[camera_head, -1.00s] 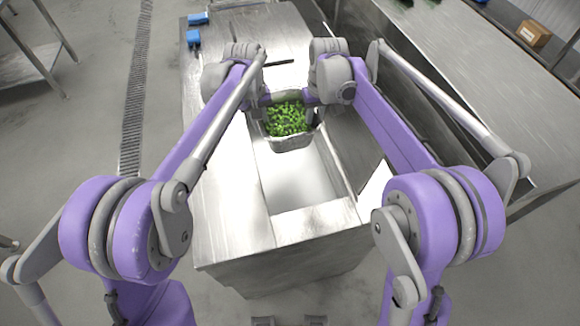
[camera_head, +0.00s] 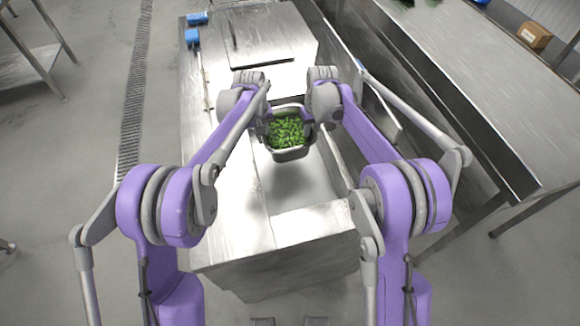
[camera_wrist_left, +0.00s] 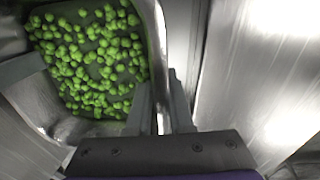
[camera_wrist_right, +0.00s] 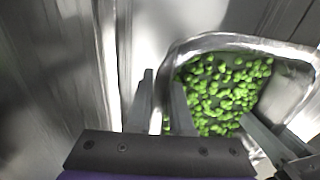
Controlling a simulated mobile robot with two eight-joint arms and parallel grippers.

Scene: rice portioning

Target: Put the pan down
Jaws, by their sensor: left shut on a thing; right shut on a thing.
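The pan (camera_head: 291,154) is a metal container filled with small green vegetables (camera_head: 287,130). It is between my two grippers over the bright recess of the steel counter. My left gripper (camera_head: 266,122) is shut on its left rim, and my right gripper (camera_head: 309,122) is shut on its right rim. The left wrist view shows the rim between the left fingers (camera_wrist_left: 161,95); the right wrist view shows it between the right fingers (camera_wrist_right: 160,97). The pan looks about level. A soft shadow lies on the surface in front of it; whether its base touches anything is hidden.
The steel counter (camera_head: 225,215) has a bright, empty recess (camera_head: 300,190) in front of the pan. A flat plate with a dark handle (camera_head: 264,63) lies behind it. Blue items (camera_head: 192,37) sit at the far left corner. A long steel table (camera_head: 490,110) runs along the right.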

